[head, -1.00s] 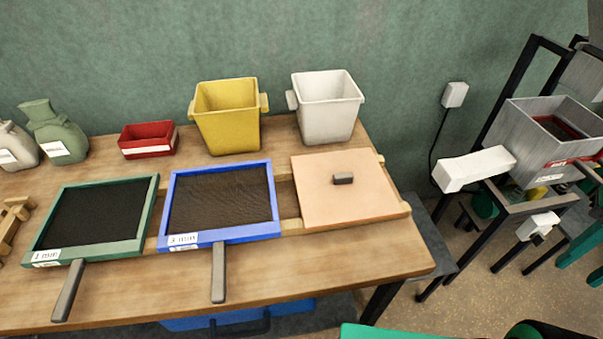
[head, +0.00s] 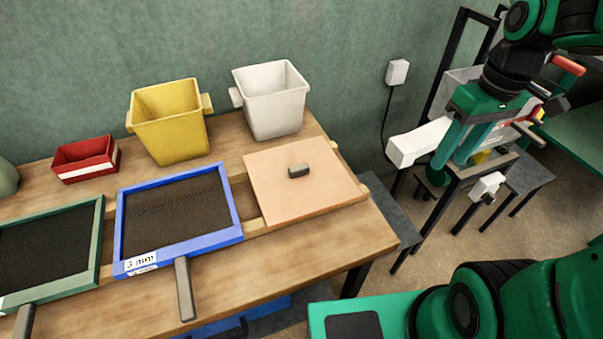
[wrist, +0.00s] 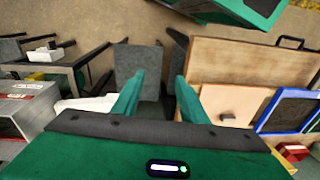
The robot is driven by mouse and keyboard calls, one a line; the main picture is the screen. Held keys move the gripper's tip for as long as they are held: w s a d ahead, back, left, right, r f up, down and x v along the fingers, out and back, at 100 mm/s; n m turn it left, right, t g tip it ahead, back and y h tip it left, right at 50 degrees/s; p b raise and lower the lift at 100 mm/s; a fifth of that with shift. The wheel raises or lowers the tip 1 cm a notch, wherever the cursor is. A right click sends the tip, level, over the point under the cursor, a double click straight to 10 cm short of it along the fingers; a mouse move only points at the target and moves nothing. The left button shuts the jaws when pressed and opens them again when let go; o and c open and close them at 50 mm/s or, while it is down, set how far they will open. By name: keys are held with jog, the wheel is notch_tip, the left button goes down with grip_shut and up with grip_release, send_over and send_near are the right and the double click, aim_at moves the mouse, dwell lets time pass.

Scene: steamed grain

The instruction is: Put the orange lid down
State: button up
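The orange lid is a flat, pale orange square board (head: 315,193) with a small dark grey handle (head: 299,171) on top. It lies flat at the right end of the wooden table, on wooden rails. In the wrist view the lid (wrist: 240,100) is right of my fingers, partly hidden by the right one. My gripper (head: 455,160) is at the right in the head view, well apart from the lid and in front of the grey metal machine. In the wrist view my gripper (wrist: 158,80) has its two green fingers spread, with nothing between them.
A blue-framed sieve (head: 179,215) and a green-framed sieve (head: 98,245) lie left of the lid. A white bin (head: 271,100), yellow bin (head: 170,125) and red tray (head: 85,160) stand behind. A white box-shaped part (head: 418,143) juts out near my gripper.

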jog(key=w+a+n+y, duration=0.1)
jog(key=w+a+n, duration=0.7)
jog(key=a, duration=0.1)
jog(key=n+g+y, duration=0.2)
jog(key=n, duration=0.8)
send_near(300, 166)
jog(key=f, duration=0.1)
jog(key=a+f, duration=0.1)
jog(key=shift+a+f+n, duration=0.15)
jog(key=shift+f+n, duration=0.15)
jog(key=shift+x, duration=2.95)
jog(key=shift+s, duration=0.2)
grip_shut()
